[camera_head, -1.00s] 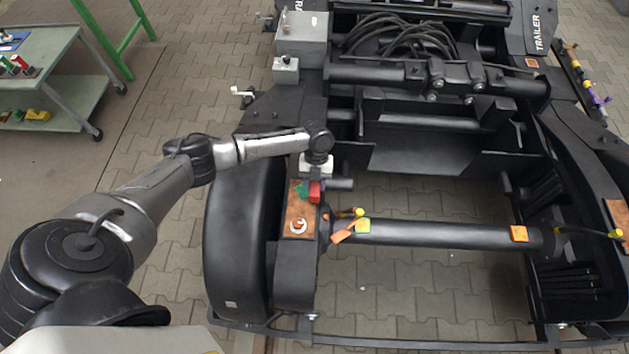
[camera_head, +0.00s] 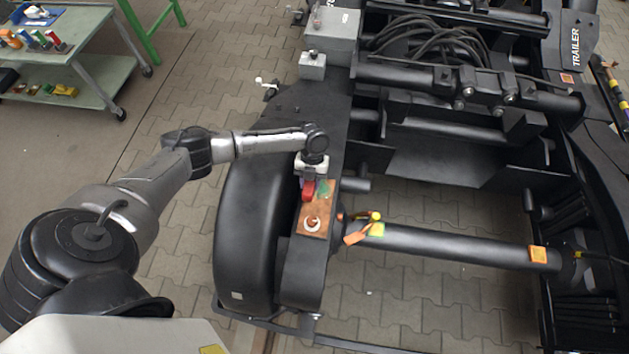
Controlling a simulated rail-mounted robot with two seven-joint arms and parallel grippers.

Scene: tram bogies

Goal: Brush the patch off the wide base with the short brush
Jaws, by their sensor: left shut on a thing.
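My left gripper (camera_head: 310,178) points down over the upper end of a brown plate (camera_head: 324,207) on the black bogie frame. It is shut on a small red brush (camera_head: 308,189), which is low over or touching the plate's upper left; contact is hard to tell. A green patch (camera_head: 326,187) lies on the plate just right of the brush. A white crescent-shaped mark (camera_head: 312,224) is lower on the plate. I cannot tell for sure which part is the wide base. The brush's upper end is hidden by the gripper. My right gripper is not in view.
A grey box (camera_head: 313,66) sits on the frame above. A green table (camera_head: 75,58) with several coloured items stands at upper left.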

